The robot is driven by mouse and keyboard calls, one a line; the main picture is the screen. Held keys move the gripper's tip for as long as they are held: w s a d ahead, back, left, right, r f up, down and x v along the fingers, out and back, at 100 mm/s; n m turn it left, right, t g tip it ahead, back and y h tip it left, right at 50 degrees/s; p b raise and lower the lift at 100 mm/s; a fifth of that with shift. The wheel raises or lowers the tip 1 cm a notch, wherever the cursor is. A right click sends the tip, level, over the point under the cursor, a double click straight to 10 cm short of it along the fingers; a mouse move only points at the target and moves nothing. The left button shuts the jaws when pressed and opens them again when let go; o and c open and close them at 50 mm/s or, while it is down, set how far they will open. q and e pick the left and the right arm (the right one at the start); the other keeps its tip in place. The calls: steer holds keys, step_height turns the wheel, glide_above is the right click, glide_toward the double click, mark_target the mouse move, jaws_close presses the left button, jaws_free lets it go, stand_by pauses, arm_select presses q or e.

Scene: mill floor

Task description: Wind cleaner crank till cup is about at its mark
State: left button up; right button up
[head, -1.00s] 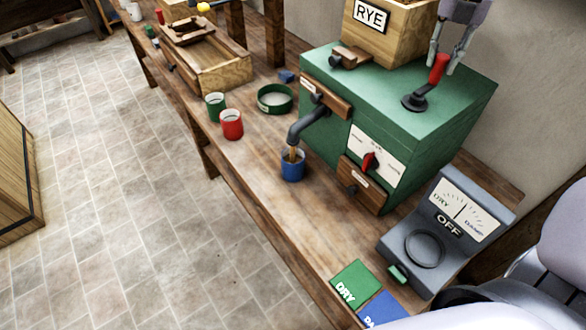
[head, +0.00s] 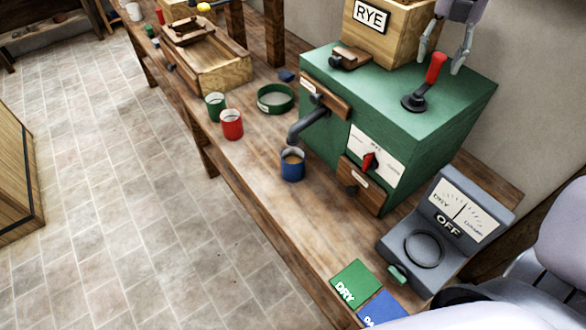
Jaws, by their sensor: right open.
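The green cleaner (head: 375,105) stands on the bench. Its crank has a red handle (head: 436,68) on a black arm, standing up on the top face. My right gripper (head: 441,64) is open, its fingers around or just beside the red handle; I cannot tell whether they touch it. The blue cup (head: 292,166) stands upright under the dark spout (head: 308,124), with tan grain in it. Any mark inside the cup is too small to make out. No stream falls from the spout. My left gripper is not in view.
A wooden hopper marked RYE (head: 386,32) sits on the cleaner. A grey meter (head: 440,232) reading OFF stands to the right, with a green DRY card (head: 356,286) in front. Red (head: 231,124) and green (head: 215,107) cups and a green round sieve (head: 275,98) stand left.

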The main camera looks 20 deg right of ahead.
step_height(320, 180, up, 9)
steer(key=p, duration=0.6)
steer(key=shift+f, duration=0.1)
stand_by(0.4)
